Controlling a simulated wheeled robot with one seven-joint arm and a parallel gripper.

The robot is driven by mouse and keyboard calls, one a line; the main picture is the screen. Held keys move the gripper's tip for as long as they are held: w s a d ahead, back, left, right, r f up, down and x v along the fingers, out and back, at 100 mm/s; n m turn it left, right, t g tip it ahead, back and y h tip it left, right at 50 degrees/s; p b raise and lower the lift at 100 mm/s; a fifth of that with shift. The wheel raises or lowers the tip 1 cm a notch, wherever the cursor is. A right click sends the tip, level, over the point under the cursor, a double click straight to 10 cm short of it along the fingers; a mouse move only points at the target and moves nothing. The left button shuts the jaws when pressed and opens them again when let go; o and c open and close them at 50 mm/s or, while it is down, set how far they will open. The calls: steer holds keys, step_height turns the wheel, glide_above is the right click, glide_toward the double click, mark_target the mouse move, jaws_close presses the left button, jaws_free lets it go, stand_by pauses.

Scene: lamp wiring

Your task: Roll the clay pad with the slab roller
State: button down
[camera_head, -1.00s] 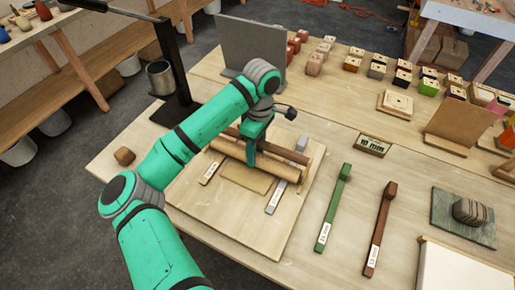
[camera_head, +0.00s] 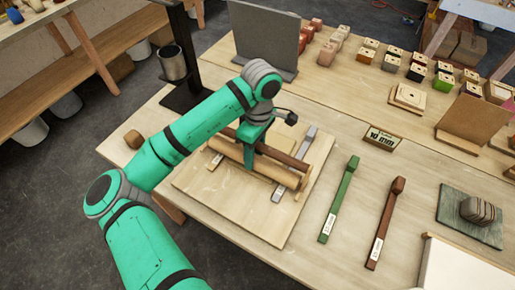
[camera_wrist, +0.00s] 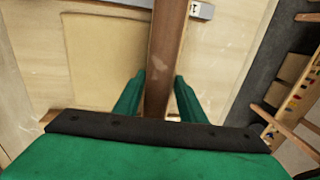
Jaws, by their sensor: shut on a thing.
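The slab roller (camera_head: 278,172) is a pale wooden cylinder with a darker brown bar (camera_head: 287,157) beside it. It lies across the grey rails (camera_head: 307,138) on a wooden board (camera_head: 225,205). My gripper (camera_wrist: 158,85) is shut on the roller's brown bar, with one green finger on each side, in the wrist view. The clay pad (camera_wrist: 105,60) is a flat tan slab left of the bar there. In the head view the roller and my arm hide most of the pad.
A green strip (camera_head: 339,200) and a red-brown strip (camera_head: 385,225) lie right of the board. A grey upright panel (camera_head: 268,40) stands at the back. A striped lump (camera_head: 478,210) sits on a slab at right.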

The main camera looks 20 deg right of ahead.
steer(key=shift+s+a, duration=0.3)
steer(key=shift+a, duration=0.1)
steer(key=shift+r, duration=3.05)
